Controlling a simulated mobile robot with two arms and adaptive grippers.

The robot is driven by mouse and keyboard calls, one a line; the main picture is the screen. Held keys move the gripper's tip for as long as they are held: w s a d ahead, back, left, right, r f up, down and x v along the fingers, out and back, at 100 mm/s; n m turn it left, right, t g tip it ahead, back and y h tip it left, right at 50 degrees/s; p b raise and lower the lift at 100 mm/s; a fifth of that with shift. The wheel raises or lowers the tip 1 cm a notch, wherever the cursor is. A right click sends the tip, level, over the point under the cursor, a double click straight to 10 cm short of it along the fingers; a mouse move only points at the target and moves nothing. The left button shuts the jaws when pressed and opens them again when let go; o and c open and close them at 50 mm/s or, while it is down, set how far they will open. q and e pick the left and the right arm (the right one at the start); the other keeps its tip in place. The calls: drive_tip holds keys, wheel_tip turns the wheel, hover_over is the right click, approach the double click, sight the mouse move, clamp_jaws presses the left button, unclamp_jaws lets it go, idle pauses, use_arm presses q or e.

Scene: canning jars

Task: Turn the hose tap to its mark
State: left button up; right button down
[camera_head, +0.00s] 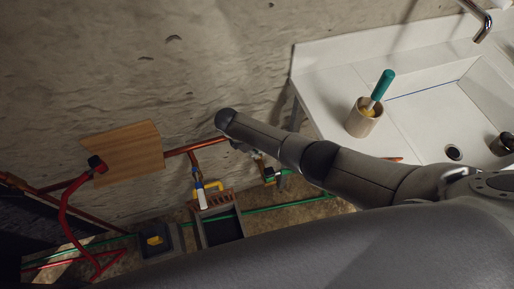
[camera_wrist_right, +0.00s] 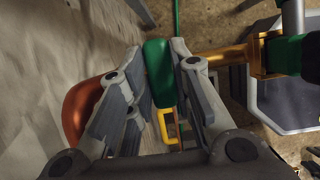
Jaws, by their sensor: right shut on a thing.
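In the right wrist view, the green handle (camera_wrist_right: 158,70) of the hose tap stands between the two fingers of my right gripper (camera_wrist_right: 160,75). The gripper is shut on it. The brass tap body (camera_wrist_right: 235,53) runs right from behind a finger to a green fitting (camera_wrist_right: 288,55). In the head view, my right arm reaches down to the wall, and the tap shows small at its green part (camera_head: 268,172). My gripper there is mostly hidden by the arm. I cannot make out the mark. My left gripper is not in view.
A copper pipe (camera_head: 195,147) runs along the wall past a wooden board (camera_head: 130,150) with a red hose (camera_head: 66,215). A white sink (camera_head: 330,88) with a cup (camera_head: 364,118) stands right.

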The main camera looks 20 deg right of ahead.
drive_tip(key=shift+d, duration=0.15)
drive_tip(key=c, duration=1.3)
unclamp_jaws()
drive_tip(key=v, duration=1.2)
